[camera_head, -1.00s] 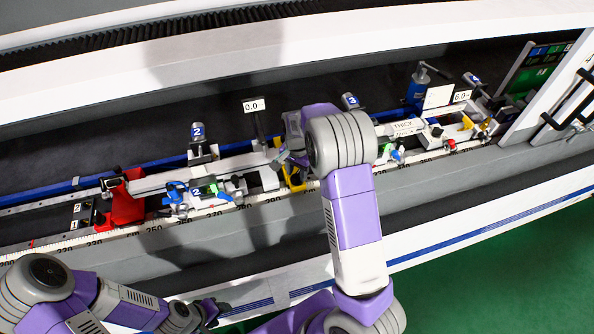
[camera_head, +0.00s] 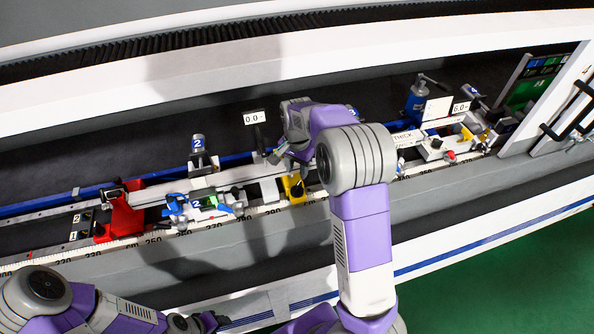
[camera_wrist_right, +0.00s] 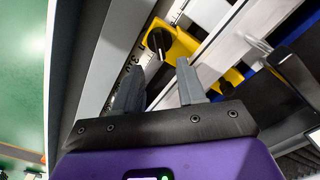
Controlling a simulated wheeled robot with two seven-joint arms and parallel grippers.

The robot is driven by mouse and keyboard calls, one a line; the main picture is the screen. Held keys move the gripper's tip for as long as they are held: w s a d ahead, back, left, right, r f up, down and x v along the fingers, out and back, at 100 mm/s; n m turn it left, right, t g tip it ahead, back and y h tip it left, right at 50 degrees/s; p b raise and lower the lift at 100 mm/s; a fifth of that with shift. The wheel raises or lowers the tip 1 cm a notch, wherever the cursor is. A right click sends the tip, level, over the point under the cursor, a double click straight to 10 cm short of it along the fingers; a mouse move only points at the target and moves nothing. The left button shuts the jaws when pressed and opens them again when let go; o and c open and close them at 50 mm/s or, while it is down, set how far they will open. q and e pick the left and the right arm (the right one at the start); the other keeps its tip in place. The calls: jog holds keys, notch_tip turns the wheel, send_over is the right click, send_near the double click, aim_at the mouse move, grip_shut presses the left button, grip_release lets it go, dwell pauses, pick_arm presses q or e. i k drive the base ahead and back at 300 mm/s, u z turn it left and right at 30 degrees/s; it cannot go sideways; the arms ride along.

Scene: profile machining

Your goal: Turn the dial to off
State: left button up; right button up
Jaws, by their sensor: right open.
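A black dial (camera_wrist_right: 158,42) sits on a yellow block (camera_wrist_right: 184,42) in the right wrist view, with a pointer-like bar on it. The yellow block also shows in the head view (camera_head: 293,187), beside the ruler, where the dial is small. My right gripper (camera_wrist_right: 160,64) is open and empty. Its two grey fingers point toward the dial, which lies just beyond the fingertips and nearer the left finger; they look apart from it. In the head view, my right wrist partly hides the rail. Part of my left arm's end (camera_head: 205,321) shows at the lower edge; its fingers are unclear.
A rail with a ruler (camera_head: 130,245) runs along the machine bed. A red clamp (camera_head: 122,215) and a blue-and-white clamp (camera_head: 195,207) stand left of the yellow block. Small number signs (camera_head: 254,117) stand behind. A white beam lies along the rail.

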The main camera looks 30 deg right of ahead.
aim_at(254, 117)
jog(key=k, duration=1)
